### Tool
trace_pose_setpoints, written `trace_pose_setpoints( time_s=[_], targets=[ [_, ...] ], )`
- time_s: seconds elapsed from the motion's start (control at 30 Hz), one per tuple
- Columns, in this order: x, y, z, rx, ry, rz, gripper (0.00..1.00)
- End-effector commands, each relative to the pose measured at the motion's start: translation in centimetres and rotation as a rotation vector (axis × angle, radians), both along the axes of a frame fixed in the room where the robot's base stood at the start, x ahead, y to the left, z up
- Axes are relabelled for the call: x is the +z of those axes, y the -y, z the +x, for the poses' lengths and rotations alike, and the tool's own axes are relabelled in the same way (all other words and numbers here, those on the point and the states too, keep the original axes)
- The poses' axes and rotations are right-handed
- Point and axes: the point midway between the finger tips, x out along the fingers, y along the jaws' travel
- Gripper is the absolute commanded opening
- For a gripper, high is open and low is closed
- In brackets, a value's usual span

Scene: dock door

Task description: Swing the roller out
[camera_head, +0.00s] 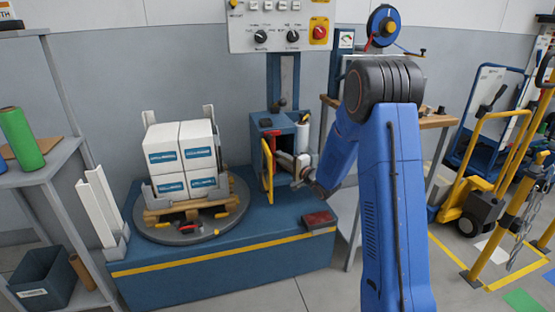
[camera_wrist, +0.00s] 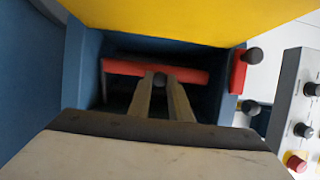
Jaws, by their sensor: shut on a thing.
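In the wrist view a red bar (camera_wrist: 118,68) lies across the dark opening of the blue carriage (camera_wrist: 78,58). It seems to be the roller's swing arm; the roller itself I cannot make out. My gripper (camera_wrist: 160,80) reaches into the opening, its two grey fingers shut on a dark round knob at the middle of the bar. In the head view my gripper (camera_head: 289,159) points left into the carriage (camera_head: 262,122), beside the open yellow door (camera_head: 267,165). The fingertips and the bar are hard to see there.
A second red part with a black knob (camera_wrist: 253,56) sits at the carriage's edge. White boxes (camera_head: 182,160) stand on a pallet on the turntable (camera_head: 154,232), left of the carriage. A control panel (camera_head: 279,25) hangs above. A dark red block (camera_head: 319,220) lies on the blue base.

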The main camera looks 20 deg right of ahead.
Motion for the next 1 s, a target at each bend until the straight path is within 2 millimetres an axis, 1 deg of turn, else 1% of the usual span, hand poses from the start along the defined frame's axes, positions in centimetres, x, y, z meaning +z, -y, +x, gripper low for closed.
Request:
trace_pose_setpoints(
  time_s=[0.03, 0.5, 0.8, 1.0],
  targets=[
    [-0.1, 0.6, -0.1, 0.03, -0.001, -0.001, 0.0],
    [-0.2, 3.6, -1.0, 0.358, -0.002, -0.001, 0.0],
    [-0.2, 4.8, -1.1, 0.503, -0.002, -0.001, 0.0],
    [-0.2, 5.2, -1.1, 0.546, -0.002, 0.0, 0.0]
  ],
)
